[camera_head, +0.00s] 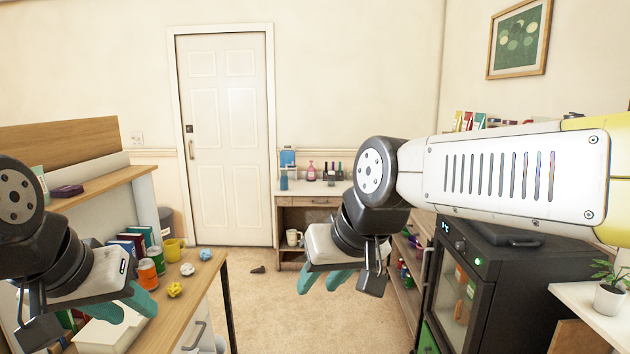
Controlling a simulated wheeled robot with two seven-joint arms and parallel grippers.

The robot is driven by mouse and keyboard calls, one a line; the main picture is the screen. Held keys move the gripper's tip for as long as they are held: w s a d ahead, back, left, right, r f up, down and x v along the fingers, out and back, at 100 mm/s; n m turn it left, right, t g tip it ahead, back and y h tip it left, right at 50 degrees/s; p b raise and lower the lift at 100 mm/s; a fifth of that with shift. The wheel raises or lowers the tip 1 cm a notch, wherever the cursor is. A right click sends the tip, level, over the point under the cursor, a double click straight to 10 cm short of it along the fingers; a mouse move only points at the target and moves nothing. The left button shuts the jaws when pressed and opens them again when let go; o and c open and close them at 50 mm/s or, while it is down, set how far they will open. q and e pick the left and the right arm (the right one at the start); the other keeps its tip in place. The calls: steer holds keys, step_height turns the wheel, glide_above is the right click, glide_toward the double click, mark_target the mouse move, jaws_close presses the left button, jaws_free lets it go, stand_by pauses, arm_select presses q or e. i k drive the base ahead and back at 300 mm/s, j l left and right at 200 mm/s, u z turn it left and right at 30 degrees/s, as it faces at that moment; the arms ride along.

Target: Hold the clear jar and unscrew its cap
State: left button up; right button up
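I cannot make out a clear jar with a cap in this view. My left gripper (124,306) is over the near left desk, its teal fingers apart and nothing visible between them. My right gripper (321,281) hangs in front of the carpet at the middle, its teal fingers apart and empty. Part of the left desk is hidden behind my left arm.
The left desk (187,308) holds an orange can (147,274), a yellow mug (174,250), crumpled paper balls (175,289) and books. A far desk (310,188) carries bottles. A black glass-door cabinet (530,285) stands right. Carpet (285,310) between is mostly clear.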

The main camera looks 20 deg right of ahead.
mark_target(331, 178)
steer(key=i+l+z, duration=0.35)
steer(key=i, duration=0.5)
steer(key=i+z, duration=0.3)
steer(key=i, duration=2.7)
steer(key=i+l, duration=0.1)
steer(key=i, duration=0.4)
steer(key=i+l, duration=0.1)
steer(key=i, duration=0.4)
steer(key=i+u, duration=0.1)
steer(key=i, duration=0.45)
steer(key=l, duration=0.1)
